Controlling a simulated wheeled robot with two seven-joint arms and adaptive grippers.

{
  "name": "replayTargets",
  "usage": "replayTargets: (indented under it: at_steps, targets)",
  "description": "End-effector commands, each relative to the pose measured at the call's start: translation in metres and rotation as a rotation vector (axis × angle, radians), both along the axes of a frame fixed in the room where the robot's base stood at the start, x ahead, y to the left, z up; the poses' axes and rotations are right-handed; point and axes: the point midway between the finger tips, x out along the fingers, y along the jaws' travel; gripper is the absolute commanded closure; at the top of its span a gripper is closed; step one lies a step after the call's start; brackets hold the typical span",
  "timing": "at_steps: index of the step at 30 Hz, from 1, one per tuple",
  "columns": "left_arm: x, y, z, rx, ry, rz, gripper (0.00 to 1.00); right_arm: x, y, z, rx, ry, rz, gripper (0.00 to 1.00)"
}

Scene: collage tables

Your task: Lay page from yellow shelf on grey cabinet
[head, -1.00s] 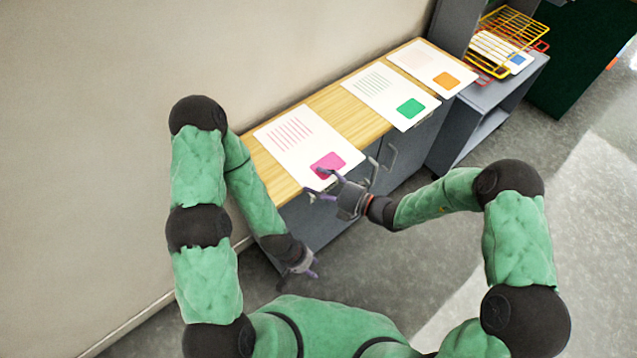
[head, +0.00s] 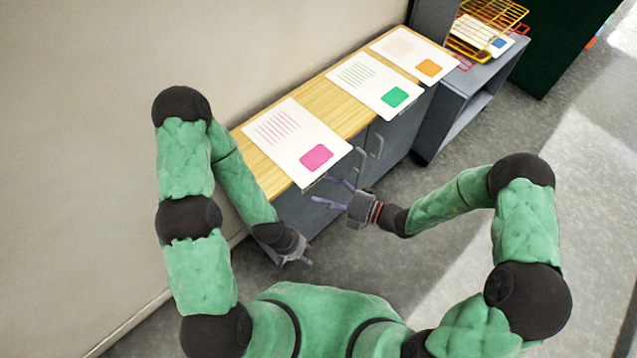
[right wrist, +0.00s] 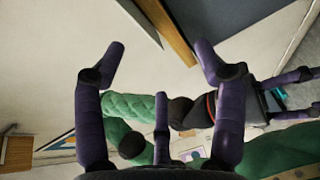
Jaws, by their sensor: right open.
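The grey cabinet (head: 318,210) has a light wood top. Three white pages lie flat on it: one with a pink square (head: 290,130), one with a green square (head: 362,80) and one with an orange square (head: 408,48). The yellow shelf (head: 500,18), a wire rack, stands at the back right; a page with a blue square (head: 478,38) lies in the rack stack. My right gripper (head: 328,194) is open and empty in front of the cabinet, apart from the pink-square page. My left gripper (head: 304,260) is lower, near the cabinet's front; its fingers look spread and empty in the right wrist view (right wrist: 300,92).
A lower grey open unit (head: 470,88) carries the racks, with red wire (head: 464,63) below the yellow. A dark green block (head: 560,45) stands at the far right. The wall (head: 90,120) runs behind the cabinet. Grey floor is clear on the right.

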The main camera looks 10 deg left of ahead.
Motion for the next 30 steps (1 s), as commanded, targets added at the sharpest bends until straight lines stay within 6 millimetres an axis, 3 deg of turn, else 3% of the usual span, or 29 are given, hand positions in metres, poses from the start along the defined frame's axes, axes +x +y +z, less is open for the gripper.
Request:
replayTargets:
  at_steps: [4, 17, 30]
  targets:
    - [0.000, 0.000, 0.005, 0.000, 0.000, 0.000, 0.60, -0.007, -0.009, 0.001, 0.000, 0.001, -0.001, 0.29]
    - [0.000, 0.000, 0.009, 0.000, 0.000, 0.000, 0.60, -0.009, -0.011, 0.004, 0.001, 0.000, 0.000, 0.29]
    - [0.000, 0.000, 0.057, 0.000, 0.000, 0.000, 0.60, -0.024, -0.031, 0.049, 0.001, 0.000, -0.001, 0.29]
